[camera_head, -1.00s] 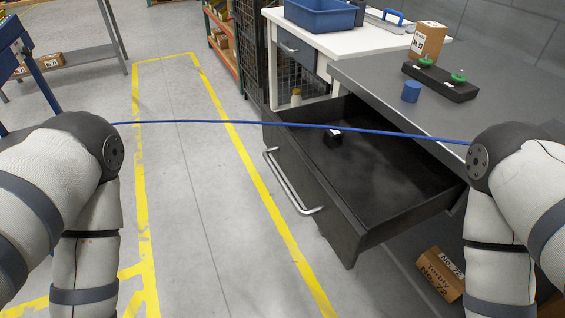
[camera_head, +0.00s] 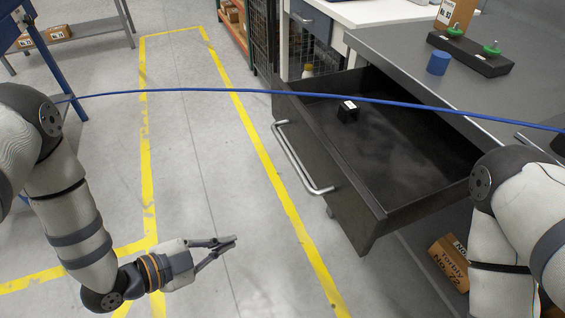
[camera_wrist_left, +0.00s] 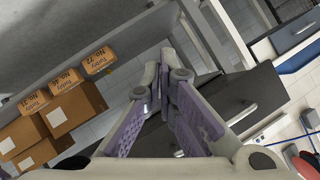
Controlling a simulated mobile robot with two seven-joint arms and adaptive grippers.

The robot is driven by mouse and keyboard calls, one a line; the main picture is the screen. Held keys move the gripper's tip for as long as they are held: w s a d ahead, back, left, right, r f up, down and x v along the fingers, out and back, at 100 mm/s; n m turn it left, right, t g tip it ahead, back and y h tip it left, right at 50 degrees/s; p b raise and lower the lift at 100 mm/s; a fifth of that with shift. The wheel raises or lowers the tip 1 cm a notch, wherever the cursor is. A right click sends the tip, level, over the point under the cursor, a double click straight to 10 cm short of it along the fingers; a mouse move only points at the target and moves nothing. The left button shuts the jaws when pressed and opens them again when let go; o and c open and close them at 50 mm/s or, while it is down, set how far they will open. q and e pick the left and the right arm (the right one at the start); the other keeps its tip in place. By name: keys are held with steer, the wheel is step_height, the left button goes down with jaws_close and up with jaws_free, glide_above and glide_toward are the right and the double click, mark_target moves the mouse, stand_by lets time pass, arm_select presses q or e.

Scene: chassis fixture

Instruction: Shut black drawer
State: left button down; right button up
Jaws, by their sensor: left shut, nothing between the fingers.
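The black drawer (camera_head: 327,166) is pulled well out from under the grey worktop, with a silver bar handle (camera_head: 297,160) on its front. A small black block with a white top (camera_head: 348,112) lies inside it. My left gripper (camera_head: 234,240) is shut and empty. It hangs over the floor left of the drawer front, apart from the handle.
A cardboard box (camera_head: 450,262) lies below the drawer. A blue cable (camera_head: 200,90) crosses the view. The yellow-lined floor (camera_head: 185,150) is clear.

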arm_select(q)
steer(key=w+r+m+t+h, duration=0.1)
steer(key=w+r+m+h, duration=0.3)
steer(key=r+m, duration=0.15)
steer(key=m+g+h+b, duration=0.1)
steer(key=m+h, duration=0.4)
steer(key=m, duration=0.4)
glide_toward(292, 163)
steer(key=x, duration=0.5)
steer(key=shift+w+d+r, duration=0.15)
steer(key=shift+d, duration=0.15)
steer(key=shift+w+d, duration=0.25)
steer(key=shift+d, duration=0.3)
arm_select(e)
steer(key=shift+s+f+g, duration=0.3)
steer(key=shift+s+f, duration=0.4)
steer(key=shift+f, duration=0.15)
